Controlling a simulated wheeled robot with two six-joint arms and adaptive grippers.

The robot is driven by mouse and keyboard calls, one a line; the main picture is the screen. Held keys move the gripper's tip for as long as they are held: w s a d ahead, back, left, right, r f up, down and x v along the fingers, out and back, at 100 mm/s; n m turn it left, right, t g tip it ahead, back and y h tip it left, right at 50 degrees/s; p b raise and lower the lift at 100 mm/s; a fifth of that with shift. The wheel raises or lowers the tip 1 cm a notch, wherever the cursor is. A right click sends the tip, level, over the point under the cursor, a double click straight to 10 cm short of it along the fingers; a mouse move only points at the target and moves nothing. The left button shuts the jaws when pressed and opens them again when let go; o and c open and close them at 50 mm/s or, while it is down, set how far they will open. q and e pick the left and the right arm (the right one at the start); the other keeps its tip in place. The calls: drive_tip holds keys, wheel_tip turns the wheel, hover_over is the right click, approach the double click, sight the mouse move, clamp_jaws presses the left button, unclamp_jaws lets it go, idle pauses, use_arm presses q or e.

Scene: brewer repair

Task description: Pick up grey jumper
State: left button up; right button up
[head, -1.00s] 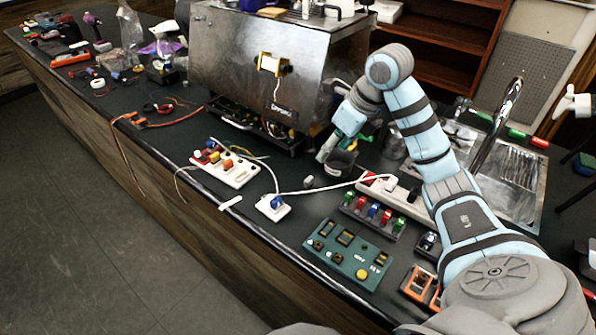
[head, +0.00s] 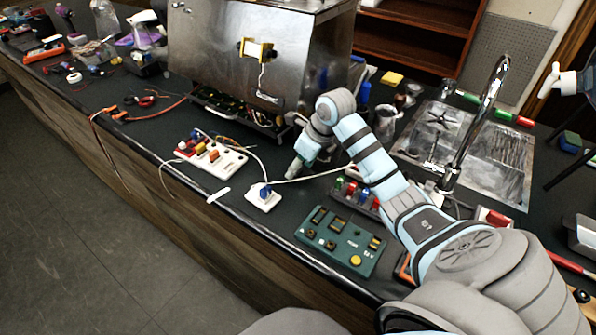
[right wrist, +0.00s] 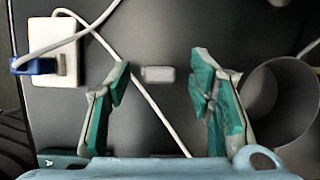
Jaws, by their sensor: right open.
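The grey jumper (right wrist: 158,74) is a small light grey block lying on the dark bench top in the right wrist view. My right gripper (right wrist: 161,80) is open, with its green-padded fingers on either side of the jumper and a gap to each. A white cable passes beneath the gripper, close to the jumper. In the head view my right gripper (head: 292,170) points down at the bench behind the small white socket block; I cannot make out the jumper there. My left gripper is not in view.
A white block with a blue plug (head: 263,196) stands close by, also seen in the right wrist view (right wrist: 52,48). A grey cup (right wrist: 283,100) is just right of the right finger. A green panel (head: 340,241) lies in front. The steel brewer (head: 225,60) stands behind.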

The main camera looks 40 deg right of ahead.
drive_tip(key=shift+s+r, duration=0.1)
drive_tip(key=c, duration=0.9)
